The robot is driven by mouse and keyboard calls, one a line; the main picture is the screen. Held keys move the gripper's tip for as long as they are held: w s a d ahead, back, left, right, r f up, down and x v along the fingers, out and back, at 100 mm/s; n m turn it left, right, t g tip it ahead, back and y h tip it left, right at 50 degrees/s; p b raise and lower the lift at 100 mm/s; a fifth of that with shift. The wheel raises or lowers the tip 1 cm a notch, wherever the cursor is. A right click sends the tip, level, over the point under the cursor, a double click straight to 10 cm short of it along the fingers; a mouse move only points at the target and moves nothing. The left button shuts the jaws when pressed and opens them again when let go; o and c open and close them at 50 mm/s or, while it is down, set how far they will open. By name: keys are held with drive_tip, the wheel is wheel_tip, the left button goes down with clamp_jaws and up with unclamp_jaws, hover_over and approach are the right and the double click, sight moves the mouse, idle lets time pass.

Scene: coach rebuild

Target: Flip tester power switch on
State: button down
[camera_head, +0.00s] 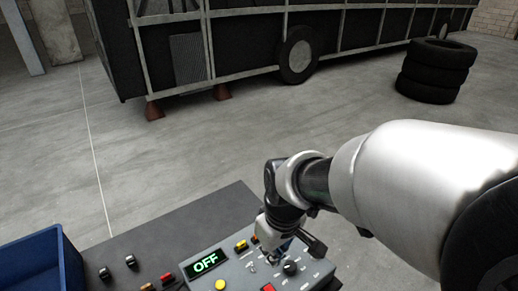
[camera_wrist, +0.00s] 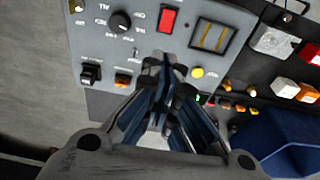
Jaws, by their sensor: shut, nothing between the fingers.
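The grey tester panel (camera_head: 235,276) lies at the bottom of the head view, with a lit green display (camera_head: 205,263) reading OFF. Labels are too small to tell which control is the power switch. Contact cannot be told.
A blue bin (camera_head: 35,262) stands left of the panel on the dark bench (camera_head: 165,238). Small red, orange and black parts lie between them. A black coach body (camera_head: 250,45) and stacked tyres (camera_head: 437,70) stand behind on open floor.

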drive_tip(key=b, duration=0.5)
approach(265, 283)
drive_tip(key=f, duration=0.5)
drive_tip(key=shift+w+a+f, duration=0.1)
drive_tip(key=shift+w+a, duration=0.15)
drive_tip(key=shift+w, duration=0.1)
drive_tip(key=shift+w+a+f+g+h+p, duration=0.15)
drive_tip(key=shift+f+g+h+p, duration=0.25)
drive_tip(key=shift+p, duration=0.55)
drive_tip(key=shift+w, duration=0.15)
drive_tip(key=shift+r, duration=0.1)
